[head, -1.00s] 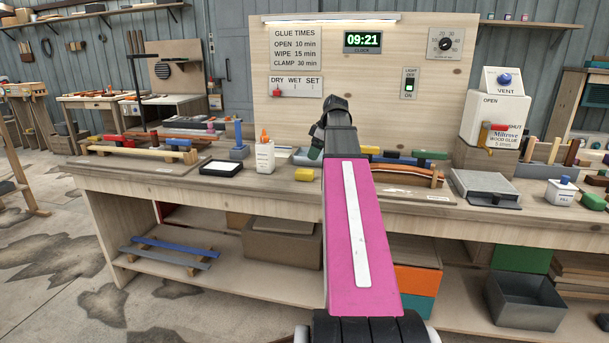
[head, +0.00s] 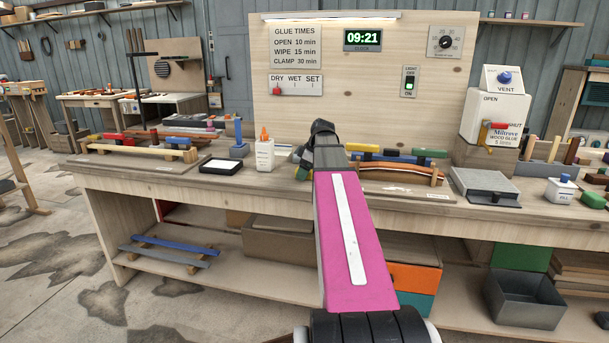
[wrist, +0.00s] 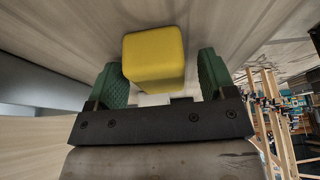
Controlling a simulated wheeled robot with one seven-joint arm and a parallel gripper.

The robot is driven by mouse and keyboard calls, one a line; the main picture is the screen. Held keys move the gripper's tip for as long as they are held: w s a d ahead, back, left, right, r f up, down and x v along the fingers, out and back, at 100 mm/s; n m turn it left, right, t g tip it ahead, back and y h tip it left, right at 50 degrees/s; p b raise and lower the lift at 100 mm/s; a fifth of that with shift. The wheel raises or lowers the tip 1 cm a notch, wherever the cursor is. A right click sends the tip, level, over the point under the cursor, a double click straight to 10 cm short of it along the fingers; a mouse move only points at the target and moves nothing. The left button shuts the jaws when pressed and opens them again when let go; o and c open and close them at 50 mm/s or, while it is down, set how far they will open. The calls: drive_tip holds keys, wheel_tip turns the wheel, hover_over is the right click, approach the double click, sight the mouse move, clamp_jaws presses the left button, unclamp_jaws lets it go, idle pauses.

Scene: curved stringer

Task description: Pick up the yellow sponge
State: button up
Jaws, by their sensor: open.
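The yellow sponge (wrist: 154,58) is a rounded block on the wooden bench top in the wrist view. My gripper (wrist: 160,62) is open, with one green-padded finger on each side of the sponge. A narrow gap shows at the left finger and a slightly wider one at the right, and the jaws are not closed on it. In the head view my gripper (head: 303,165) is low at the bench's front, beside the glue bottle. The sponge is hidden there behind the gripper and arm.
A white glue bottle (head: 264,154) stands just left of my gripper, with a black-framed pad (head: 221,167) further left. A curved clamped strip (head: 400,170) lies to the right. A grey flat box (head: 485,187) sits further right. Bare bench front (head: 270,189) is clear.

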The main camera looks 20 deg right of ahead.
drive_tip(key=c, duration=1)
drive_tip(key=shift+r, duration=0.1)
drive_tip(key=shift+r, duration=0.5)
drive_tip(key=r, duration=0.3)
drive_tip(key=shift+s+a+r, duration=0.25)
drive_tip(key=shift+s+a, duration=0.1)
drive_tip(key=s+a+r, duration=0.2)
drive_tip(key=a, duration=0.1)
drive_tip(key=s+a+r, duration=0.2)
drive_tip(key=a, duration=0.1)
drive_tip(key=s+a+r, duration=0.2)
drive_tip(key=a, duration=0.1)
drive_tip(key=shift+r, duration=0.2)
drive_tip(key=shift+o, duration=0.3)
drive_tip(key=shift+d, duration=0.1)
